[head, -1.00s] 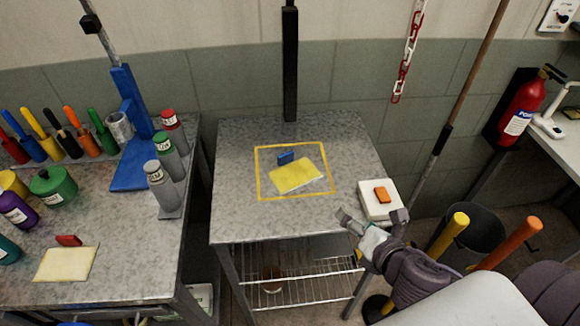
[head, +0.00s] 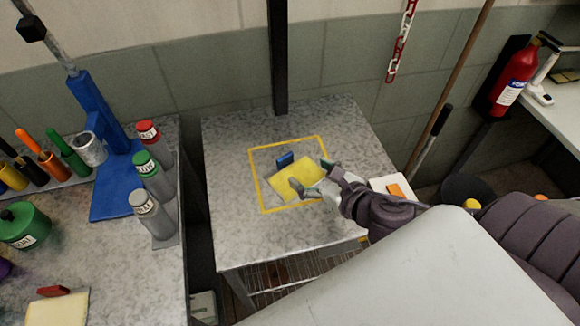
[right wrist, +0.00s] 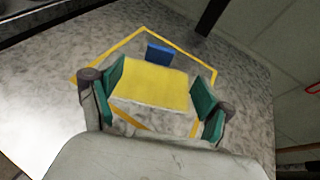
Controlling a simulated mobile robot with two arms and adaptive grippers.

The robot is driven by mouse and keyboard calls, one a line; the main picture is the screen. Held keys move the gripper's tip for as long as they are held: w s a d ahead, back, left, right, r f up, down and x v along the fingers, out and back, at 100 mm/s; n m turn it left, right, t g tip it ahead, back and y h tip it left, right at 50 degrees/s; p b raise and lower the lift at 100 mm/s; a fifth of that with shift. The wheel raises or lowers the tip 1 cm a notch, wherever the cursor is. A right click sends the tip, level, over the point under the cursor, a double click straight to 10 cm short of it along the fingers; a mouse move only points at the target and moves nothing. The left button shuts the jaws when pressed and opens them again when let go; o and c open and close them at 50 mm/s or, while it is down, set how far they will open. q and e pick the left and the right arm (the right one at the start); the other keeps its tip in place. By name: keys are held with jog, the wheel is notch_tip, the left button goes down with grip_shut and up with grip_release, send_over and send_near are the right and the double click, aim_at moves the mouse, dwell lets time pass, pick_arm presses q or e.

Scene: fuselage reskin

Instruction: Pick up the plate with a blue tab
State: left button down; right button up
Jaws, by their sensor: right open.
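The yellow plate with a blue tab (head: 285,160) lies inside a yellow outlined square on the grey metal table; its yellow face (head: 290,178) is partly covered by my right gripper in the head view. My right gripper (head: 311,176) is open over the plate's near right part. In the right wrist view its green-padded fingers (right wrist: 161,101) stand apart on either side of the yellow face (right wrist: 150,86), with the blue tab (right wrist: 159,54) beyond them. I cannot tell the exact height above the plate. My left gripper is not in view.
A white block with an orange tab (head: 398,188) sits at the table's right edge, partly behind my arm. A pale plate with a red tab (head: 58,308) lies on the left bench near labelled bottles (head: 152,178). A black post (head: 278,60) rises behind the table.

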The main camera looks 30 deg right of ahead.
aim_at(287, 159)
jog(key=x, duration=0.4)
jog(key=shift+w+p, duration=0.3)
jog(key=shift+w, duration=0.05)
jog(key=shift+p+x, duration=0.4)
jog(key=shift+x, duration=1.05)
jog(key=x, duration=0.2)
jog(key=shift+w+f, duration=0.2)
jog(key=shift+f, duration=0.1)
jog(key=shift+w+f, duration=0.25)
jog(key=shift+w, duration=0.2)
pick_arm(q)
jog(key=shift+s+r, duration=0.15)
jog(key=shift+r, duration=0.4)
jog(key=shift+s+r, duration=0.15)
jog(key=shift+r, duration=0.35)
pick_arm(e)
jog(key=shift+s, duration=0.1)
jog(key=shift+c, duration=1.2)
jog(key=c, duration=1.1)
